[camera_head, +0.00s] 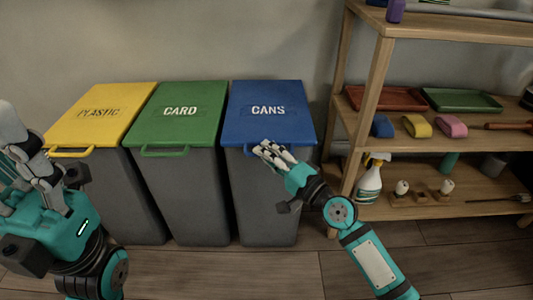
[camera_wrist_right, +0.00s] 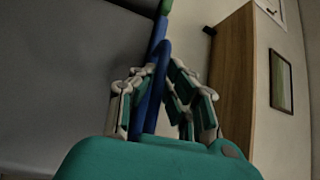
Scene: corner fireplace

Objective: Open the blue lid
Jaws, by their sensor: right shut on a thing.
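The blue lid (camera_head: 268,112) marked CANS lies flat on the rightmost grey bin (camera_head: 265,195) and looks closed. My right gripper (camera_head: 268,150) is at the lid's front edge, shut on the blue handle. In the right wrist view the blue handle (camera_wrist_right: 155,95) runs between the fingers of my right gripper (camera_wrist_right: 165,85). The fingers hide part of the handle in the head view. My left gripper (camera_head: 25,150) is raised at the left, in front of the yellow-lidded bin, and whether its fingers are open is unclear.
A green lid (camera_head: 178,115) marked CARD and a yellow lid (camera_head: 98,115) marked PLASTIC lie closed on the neighbouring bins. A wooden shelf (camera_head: 362,95) with trays, brushes and a spray bottle (camera_head: 370,180) stands close on the right. The floor in front is clear.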

